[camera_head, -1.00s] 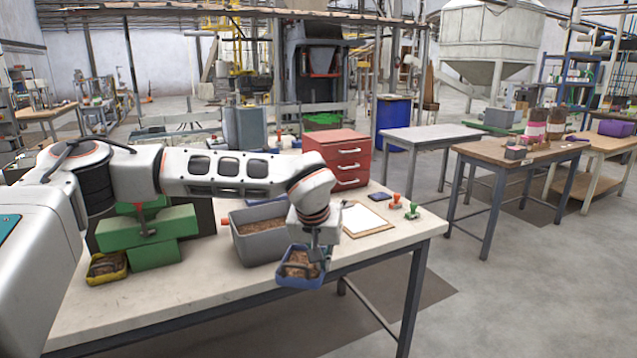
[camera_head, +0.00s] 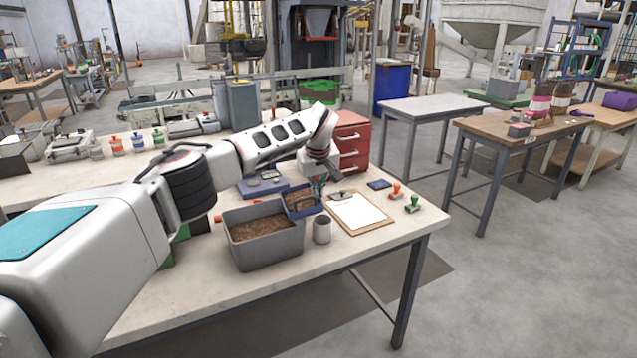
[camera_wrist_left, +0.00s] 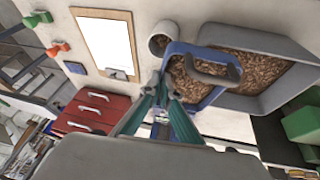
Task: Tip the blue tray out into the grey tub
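The blue tray (camera_head: 290,211) holds brown pellets and has a dark handle across its top. It is at the right back of the grey tub (camera_head: 268,254), whose floor is covered with brown pellets. In the left wrist view the blue tray (camera_wrist_left: 172,50) overlaps the edge of the grey tub (camera_wrist_left: 290,96). My left gripper (camera_head: 319,187) is at the tray's back right side. In the left wrist view its teal fingers (camera_wrist_left: 163,98) appear closed on the tray's wall. Whether the tray is tilted is hard to tell. My right gripper is out of view.
A grey cup (camera_head: 322,230) stands close to the tub's right side. A clipboard (camera_head: 356,214), two stamps (camera_head: 397,190) and a dark flat pad (camera_head: 379,184) lie to the right. A red drawer unit (camera_head: 352,140) and a blue-grey scale (camera_head: 262,185) stand behind. The table's front right is clear.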

